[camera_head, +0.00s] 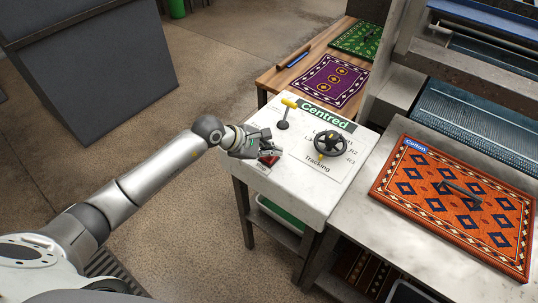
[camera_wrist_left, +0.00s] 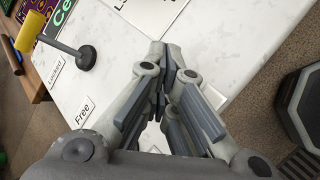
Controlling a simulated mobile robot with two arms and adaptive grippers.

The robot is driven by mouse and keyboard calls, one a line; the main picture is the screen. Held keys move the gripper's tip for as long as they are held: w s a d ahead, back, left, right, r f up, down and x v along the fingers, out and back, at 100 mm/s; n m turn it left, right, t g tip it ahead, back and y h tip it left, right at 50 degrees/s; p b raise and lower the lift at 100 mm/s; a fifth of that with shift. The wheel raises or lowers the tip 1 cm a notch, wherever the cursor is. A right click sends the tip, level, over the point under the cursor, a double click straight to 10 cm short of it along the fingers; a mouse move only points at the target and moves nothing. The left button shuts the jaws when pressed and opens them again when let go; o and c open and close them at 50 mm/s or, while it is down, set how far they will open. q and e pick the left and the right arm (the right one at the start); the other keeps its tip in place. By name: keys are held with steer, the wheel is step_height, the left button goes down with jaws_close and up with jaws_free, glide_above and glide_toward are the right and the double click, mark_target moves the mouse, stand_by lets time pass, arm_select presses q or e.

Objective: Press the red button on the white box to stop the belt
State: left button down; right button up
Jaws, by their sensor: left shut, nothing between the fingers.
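The white box (camera_head: 300,190) is a console top on legs in the middle of the head view; its white top (camera_wrist_left: 120,35) also shows in the left wrist view. The red button (camera_head: 268,160) is near its left edge, partly covered by my left gripper. My left gripper (camera_head: 274,151) reaches in from the left, right over or beside the button. I cannot tell whether it touches it. In the left wrist view the fingers (camera_wrist_left: 167,60) are shut with nothing between them, and the button is hidden there. My right gripper is not in view.
A yellow-handled lever (camera_head: 285,112) and a black handwheel (camera_head: 332,144) stand on the same top, close to the gripper. A "Centred" sign (camera_head: 325,116) lies behind them. An orange patterned rug (camera_head: 460,205) is on the table at right. Open floor lies left.

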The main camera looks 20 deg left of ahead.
mark_target(271, 158)
arm_select(q)
steer(key=shift+f, duration=0.25)
steer(key=shift+r, duration=0.1)
stand_by(0.4)
steer(key=shift+r+p, duration=0.3)
steer(key=shift+r, duration=0.55)
steer(key=shift+r+p, duration=1.35)
steer(key=shift+r, duration=1.2)
